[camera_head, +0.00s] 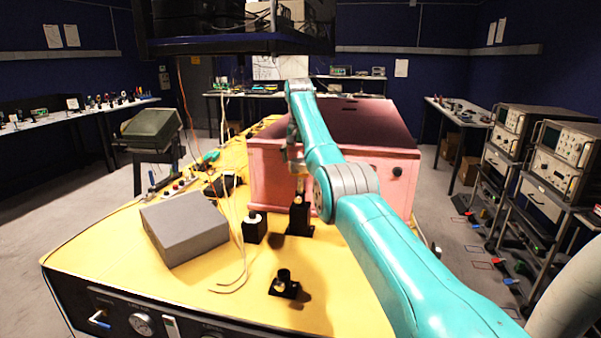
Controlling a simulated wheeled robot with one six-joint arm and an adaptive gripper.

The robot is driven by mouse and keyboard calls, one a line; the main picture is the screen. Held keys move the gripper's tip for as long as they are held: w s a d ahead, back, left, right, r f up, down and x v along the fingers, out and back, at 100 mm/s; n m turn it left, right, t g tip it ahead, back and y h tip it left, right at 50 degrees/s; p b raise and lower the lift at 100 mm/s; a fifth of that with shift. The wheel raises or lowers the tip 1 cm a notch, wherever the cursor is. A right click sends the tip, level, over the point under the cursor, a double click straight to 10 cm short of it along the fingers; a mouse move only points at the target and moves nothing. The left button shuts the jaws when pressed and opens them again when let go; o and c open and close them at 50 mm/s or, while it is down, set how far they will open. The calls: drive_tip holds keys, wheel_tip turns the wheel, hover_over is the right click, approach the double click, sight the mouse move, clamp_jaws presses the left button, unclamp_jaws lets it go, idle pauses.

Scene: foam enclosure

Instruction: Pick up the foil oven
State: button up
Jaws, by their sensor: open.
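I cannot make out a thing that is clearly a foil oven. A small silvery and brownish piece (299,184) stands on top of a black post mount (300,216) in front of the pink enclosure; it is too small to name surely. My teal arm reaches from the lower right over the bench. My gripper (297,162) is small and partly hidden by the arm. It points down, open, just above the silvery piece; I cannot tell whether they touch.
The pink foam enclosure (276,183) stands behind the post. A grey box (185,228), a short black mount (254,228) and another black mount (284,284) stand on the yellow bench top (150,285). Loose wires (233,215) trail between them. A dark shelf (235,45) hangs above.

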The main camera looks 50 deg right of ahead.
sight(301, 169)
drive_tip(key=f, duration=0.3)
drive_tip(key=shift+w+d+f, duration=0.15)
drive_tip(key=shift+w, duration=0.1)
drive_tip(key=c, duration=1.8)
drive_tip(key=shift+o, duration=0.2)
